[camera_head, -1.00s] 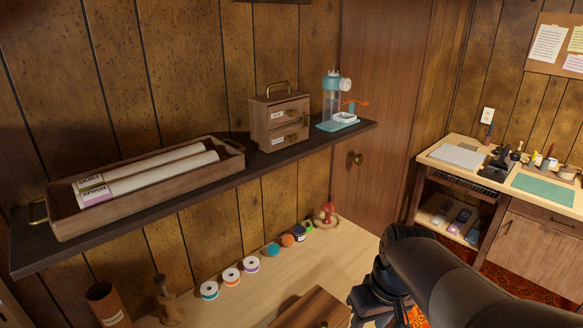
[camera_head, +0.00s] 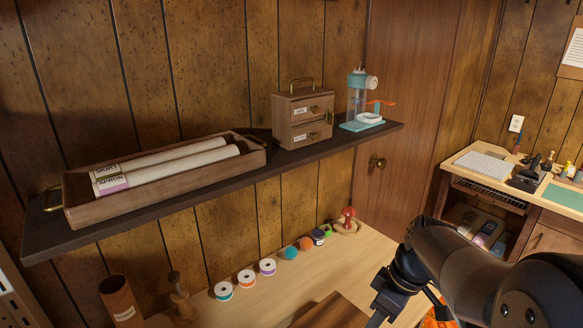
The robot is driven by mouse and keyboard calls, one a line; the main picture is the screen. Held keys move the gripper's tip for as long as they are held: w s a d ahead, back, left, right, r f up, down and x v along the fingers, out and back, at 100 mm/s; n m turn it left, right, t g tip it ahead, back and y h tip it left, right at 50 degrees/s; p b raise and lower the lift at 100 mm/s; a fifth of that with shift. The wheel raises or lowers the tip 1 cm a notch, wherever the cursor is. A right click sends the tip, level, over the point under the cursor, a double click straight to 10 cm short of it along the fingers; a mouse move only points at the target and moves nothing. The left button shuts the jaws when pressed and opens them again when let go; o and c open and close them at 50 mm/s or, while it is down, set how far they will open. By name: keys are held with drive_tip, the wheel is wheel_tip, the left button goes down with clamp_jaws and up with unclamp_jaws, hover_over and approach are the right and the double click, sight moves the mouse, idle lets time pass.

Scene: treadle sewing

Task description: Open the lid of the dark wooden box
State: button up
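The dark wooden box (camera_head: 335,312) sits on the pale tabletop at the bottom edge of the camera_head view. Only its upper brown part shows; the rest is cut off by the frame. I cannot tell whether its lid is fully closed or slightly raised. My gripper (camera_head: 384,304) is just to the right of the box, pointing down, with its fingertips cut off or too dark to make out. I cannot tell whether it touches the box or how far its fingers are apart.
A dark shelf (camera_head: 140,219) above the table holds a long wooden tray (camera_head: 170,193), a small drawer cabinet (camera_head: 303,116) and a teal device (camera_head: 362,125). Thread spools (camera_head: 246,279) line the table's back. A brown cylinder (camera_head: 120,300) stands at left. A desk (camera_head: 482,163) is at right.

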drive_tip(key=shift+w+f+n, duration=0.15)
drive_tip(key=shift+w+n, duration=0.2)
drive_tip(key=shift+n, duration=0.15)
